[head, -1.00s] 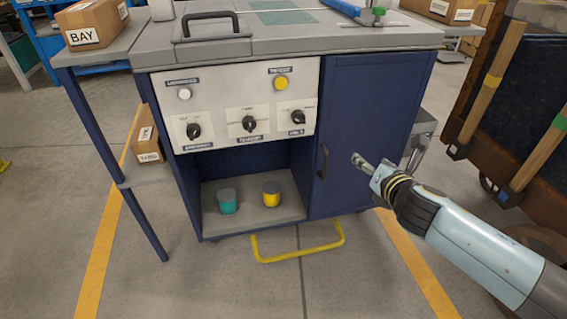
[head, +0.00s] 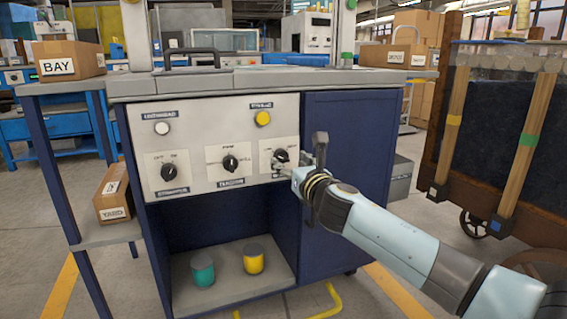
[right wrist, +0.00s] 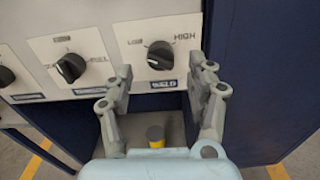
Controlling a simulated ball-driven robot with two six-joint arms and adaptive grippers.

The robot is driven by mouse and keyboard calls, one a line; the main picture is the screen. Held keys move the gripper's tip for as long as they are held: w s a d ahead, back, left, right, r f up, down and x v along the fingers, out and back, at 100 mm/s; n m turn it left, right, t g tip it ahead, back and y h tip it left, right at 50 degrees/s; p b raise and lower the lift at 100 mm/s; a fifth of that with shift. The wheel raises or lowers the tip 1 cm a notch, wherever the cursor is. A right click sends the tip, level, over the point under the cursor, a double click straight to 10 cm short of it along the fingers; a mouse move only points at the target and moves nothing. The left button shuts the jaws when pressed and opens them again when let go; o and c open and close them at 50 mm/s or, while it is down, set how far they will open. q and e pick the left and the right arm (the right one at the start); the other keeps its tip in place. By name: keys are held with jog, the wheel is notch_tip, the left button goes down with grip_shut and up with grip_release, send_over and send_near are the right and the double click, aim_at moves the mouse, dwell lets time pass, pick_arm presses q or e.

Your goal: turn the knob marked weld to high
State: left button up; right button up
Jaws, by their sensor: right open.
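The black weld knob (right wrist: 158,56) is on a white plate on the cabinet's front panel, above a dark WELD label (right wrist: 153,86). LOW is printed at its upper left and HIGH at its upper right. I cannot clearly tell which word its pointer faces. My left gripper is not in view.
Two more black knobs, the middle one (head: 230,163) and the left one (head: 168,172), share the panel. A white button (head: 162,128) and a yellow button (head: 263,118) are above. A blue door (head: 345,130) is at right. Teal (head: 203,273) and yellow (head: 253,258) cylinders stand on the shelf below.

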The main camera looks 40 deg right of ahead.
aim_at(285, 158)
jog(key=x, duration=0.3)
jog(key=shift+w+f+b, duration=0.1)
jog(key=shift+w+b, duration=0.2)
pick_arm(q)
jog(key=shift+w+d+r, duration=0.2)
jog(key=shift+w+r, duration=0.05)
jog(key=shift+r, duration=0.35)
pick_arm(e)
jog(key=shift+w+d, duration=0.15)
jog(key=shift+w, duration=0.1)
jog(key=c, duration=1.1)
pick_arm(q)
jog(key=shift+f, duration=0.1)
pick_arm(e)
jog(key=shift+c, duration=0.2)
